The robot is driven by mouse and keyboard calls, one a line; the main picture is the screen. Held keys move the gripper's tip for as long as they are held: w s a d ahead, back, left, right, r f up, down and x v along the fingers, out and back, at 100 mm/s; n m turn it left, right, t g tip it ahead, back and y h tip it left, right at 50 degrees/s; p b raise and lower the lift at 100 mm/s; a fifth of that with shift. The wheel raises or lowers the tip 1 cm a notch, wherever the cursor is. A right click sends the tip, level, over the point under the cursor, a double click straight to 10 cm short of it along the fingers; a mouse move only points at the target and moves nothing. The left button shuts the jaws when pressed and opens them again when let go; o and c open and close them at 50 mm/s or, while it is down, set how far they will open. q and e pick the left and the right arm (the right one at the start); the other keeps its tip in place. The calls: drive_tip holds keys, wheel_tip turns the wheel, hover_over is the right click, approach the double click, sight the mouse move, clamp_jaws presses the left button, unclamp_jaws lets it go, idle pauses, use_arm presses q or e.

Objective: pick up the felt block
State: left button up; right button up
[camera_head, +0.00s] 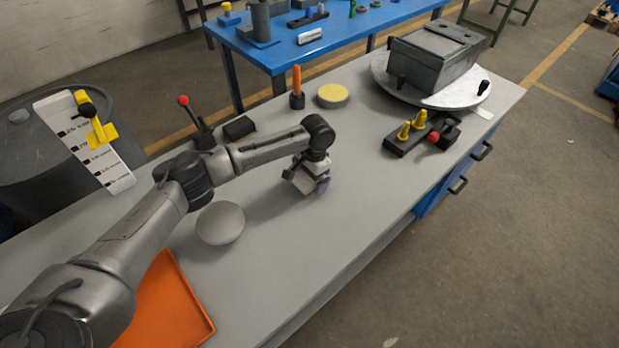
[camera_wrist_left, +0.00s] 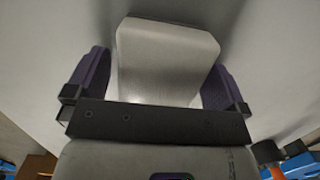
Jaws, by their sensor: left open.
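The felt block, a pale grey block with rounded corners (camera_wrist_left: 165,55), shows in the left wrist view between the two dark purple fingers of my left gripper (camera_wrist_left: 158,85). The gripper is open, with a finger on each side of the block. A narrow gap shows at the left finger; contact at the right finger cannot be told. In the head view my left gripper (camera_head: 309,186) points down low over the grey workbench (camera_head: 365,190). There its wrist and fingers partly hide the block. My right gripper is not in view.
A grey round disc (camera_head: 220,223) and an orange tray (camera_head: 165,305) lie near my left arm. A red-knobbed lever (camera_head: 195,122), an orange-handled tool (camera_head: 297,88) and a yellow-topped disc (camera_head: 333,95) stand behind. A dark holder with yellow pieces (camera_head: 410,138) is right. Bench space right of the gripper is clear.

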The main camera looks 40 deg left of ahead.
use_arm(q)
drive_tip(key=shift+f+p, duration=0.2)
drive_tip(key=shift+p, duration=0.15)
drive_tip(key=shift+c, duration=0.3)
drive_tip(key=c, duration=0.9)
